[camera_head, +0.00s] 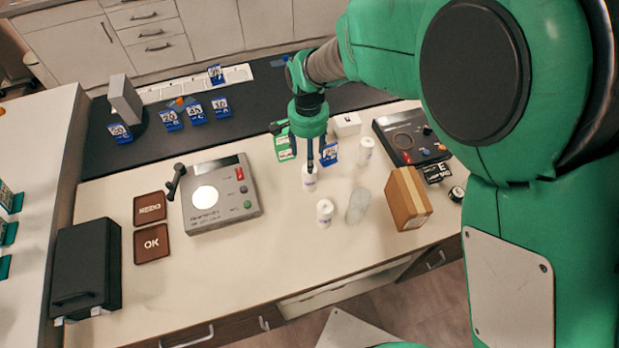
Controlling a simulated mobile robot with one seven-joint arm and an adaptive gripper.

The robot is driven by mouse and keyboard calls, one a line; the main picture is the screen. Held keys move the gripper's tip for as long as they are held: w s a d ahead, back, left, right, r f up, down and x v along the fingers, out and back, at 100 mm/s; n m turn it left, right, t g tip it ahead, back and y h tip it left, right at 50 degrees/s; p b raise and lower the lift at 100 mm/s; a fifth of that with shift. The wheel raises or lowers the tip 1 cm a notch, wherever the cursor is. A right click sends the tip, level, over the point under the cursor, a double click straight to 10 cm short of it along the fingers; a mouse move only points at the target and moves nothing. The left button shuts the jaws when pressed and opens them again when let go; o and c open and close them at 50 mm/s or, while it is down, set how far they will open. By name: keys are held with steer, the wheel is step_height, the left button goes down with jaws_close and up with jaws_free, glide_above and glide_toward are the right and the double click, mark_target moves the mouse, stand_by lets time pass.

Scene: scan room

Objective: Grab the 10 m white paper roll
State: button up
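Several small white cylinders stand upright on the pale table. One white cylinder (309,180) is directly below my gripper, another (325,214) stands in front of it, and a third (366,149) stands to the right. Their labels are too small to read, so I cannot tell which is the 10 m roll. My gripper (316,164) points down with its dark fingertips at the top of the first cylinder. A gap shows between the fingers, but I cannot tell whether they touch or hold the cylinder.
A grey device (221,217) lies left, beside the REDO (150,208) and OK (152,241) pads. A black case (86,268) is far left. The table's front middle is clear.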

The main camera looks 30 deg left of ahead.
mark_target(309, 176)
step_height(309, 176, down, 7)
steer(key=shift+f+b, duration=0.2)
steer(key=shift+b, duration=0.4)
steer(key=shift+f, duration=0.1)
steer(key=shift+w+f+b, duration=0.2)
steer(key=shift+f+b, duration=0.6)
steer(key=shift+f, duration=1.7)
steer(key=c, duration=1.3)
